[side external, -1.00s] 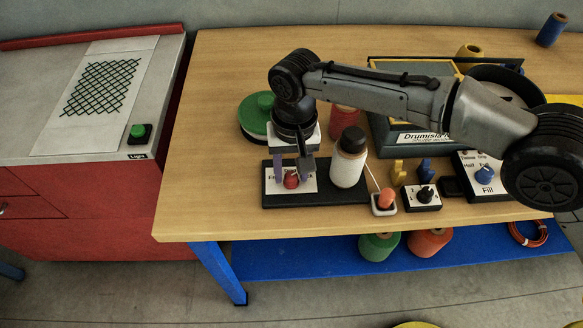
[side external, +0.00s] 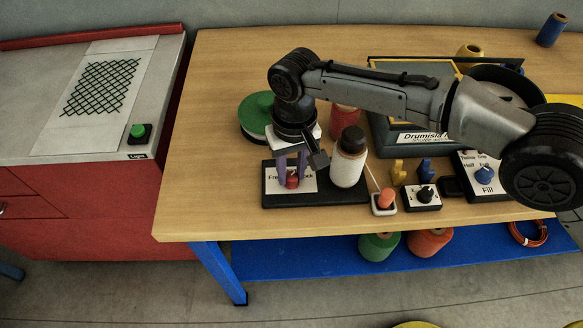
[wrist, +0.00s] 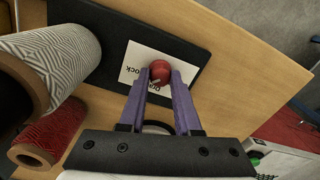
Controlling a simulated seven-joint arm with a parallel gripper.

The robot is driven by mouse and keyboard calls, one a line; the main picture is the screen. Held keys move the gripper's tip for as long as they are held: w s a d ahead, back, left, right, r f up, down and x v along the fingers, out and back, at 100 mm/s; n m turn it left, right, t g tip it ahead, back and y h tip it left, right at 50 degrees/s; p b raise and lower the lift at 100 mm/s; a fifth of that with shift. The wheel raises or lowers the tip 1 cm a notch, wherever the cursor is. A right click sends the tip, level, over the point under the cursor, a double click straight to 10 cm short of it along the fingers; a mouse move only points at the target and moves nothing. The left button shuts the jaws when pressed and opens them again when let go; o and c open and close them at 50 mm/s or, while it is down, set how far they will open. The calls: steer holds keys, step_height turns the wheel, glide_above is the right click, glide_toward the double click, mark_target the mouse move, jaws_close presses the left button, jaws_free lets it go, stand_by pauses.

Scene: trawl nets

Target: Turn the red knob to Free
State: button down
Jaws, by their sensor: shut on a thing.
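The red knob (side external: 292,181) sits on a white label plate (side external: 270,181) on a black base (side external: 330,195) near the front of the table. "Fre" shows at the plate's left and "ck" at its right, with the middle hidden by my fingers. My gripper (side external: 291,173) points down over the plate, its purple fingers shut on the knob. In the wrist view the red knob (wrist: 160,70) lies between the tips of my gripper (wrist: 161,78). Which word the knob points to cannot be told.
A white bottle-shaped spool with a dark top (side external: 349,160) stands on the black base just right of my gripper. A green spool (side external: 257,114) and a red spool (side external: 344,120) stand behind. A small box with an orange knob (side external: 385,198) and a black-knob box (side external: 424,195) lie to the right.

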mark_target(290, 174)
steer(key=n, duration=0.5)
steer(key=shift+n, duration=0.3)
steer(key=n, duration=1)
steer(key=shift+a+n, duration=0.1)
steer(key=shift+n, duration=2.6)
steer(key=c, duration=0.6)
jaws_free()
steer(key=shift+w+r, duration=0.1)
steer(key=shift+r, duration=3.7)
